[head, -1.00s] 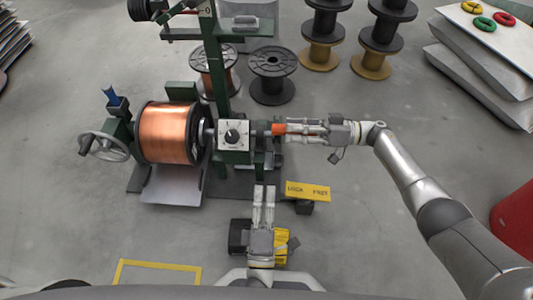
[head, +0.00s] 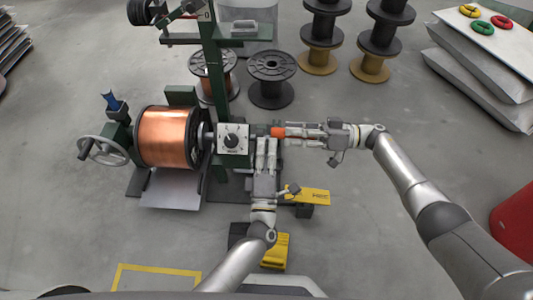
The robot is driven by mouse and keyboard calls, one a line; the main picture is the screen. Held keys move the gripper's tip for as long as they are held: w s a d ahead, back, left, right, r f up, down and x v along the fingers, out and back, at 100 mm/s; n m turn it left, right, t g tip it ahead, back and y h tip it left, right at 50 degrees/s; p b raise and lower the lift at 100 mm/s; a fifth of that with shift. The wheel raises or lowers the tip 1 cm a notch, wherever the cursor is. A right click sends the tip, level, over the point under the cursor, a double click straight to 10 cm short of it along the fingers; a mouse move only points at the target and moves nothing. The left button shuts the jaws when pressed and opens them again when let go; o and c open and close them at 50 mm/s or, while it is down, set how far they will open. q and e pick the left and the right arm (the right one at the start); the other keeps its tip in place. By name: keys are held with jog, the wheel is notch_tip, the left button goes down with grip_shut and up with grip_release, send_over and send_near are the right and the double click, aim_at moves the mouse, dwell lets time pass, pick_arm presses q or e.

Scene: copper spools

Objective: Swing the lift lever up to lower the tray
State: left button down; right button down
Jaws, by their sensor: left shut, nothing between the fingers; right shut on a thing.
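A large copper spool (head: 168,138) sits on the green winding machine, above a grey sloping tray (head: 173,190). My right gripper (head: 285,131) is shut on an orange piece (head: 277,132) at the right side of the machine. I cannot make out the lift lever for certain; a yellow block (head: 275,250) with a dark part lies low, partly behind my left arm.
The box (head: 233,139) carries a black dial. A handwheel (head: 103,149) is at the machine's left. Empty black spools (head: 272,78) stand behind. The floor at right of the sign is clear.

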jog(key=shift+s+f, duration=0.2)
jog(key=shift+f, duration=0.1)
